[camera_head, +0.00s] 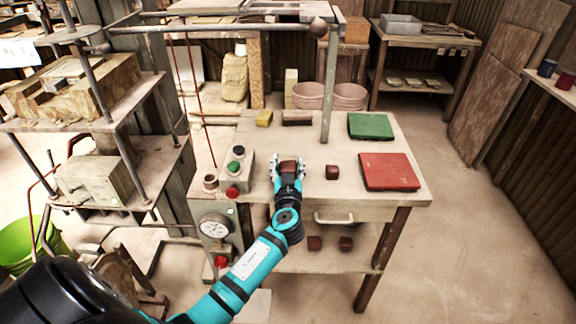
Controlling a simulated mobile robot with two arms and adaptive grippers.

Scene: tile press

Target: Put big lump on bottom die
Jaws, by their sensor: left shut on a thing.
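My left gripper (288,172) reaches over the front of the wooden workbench and is shut on a reddish-brown lump (288,166), with one finger on each side. Another brown lump (332,172) lies on the bench just to the right, apart from the gripper. Two more brown lumps, a left one (314,243) and a right one (346,243), lie on the lower shelf. A press stands at the left with a hollowed wooden block (75,88) on its upper plate; I cannot tell for sure that this is the bottom die. My right gripper is out of view.
A control box (236,172) with buttons stands left of my gripper. A red slab (389,171) and a green slab (370,126) lie on the bench's right side. A metal frame post (329,90) rises behind. Bare benchtop (310,145) lies behind the lumps.

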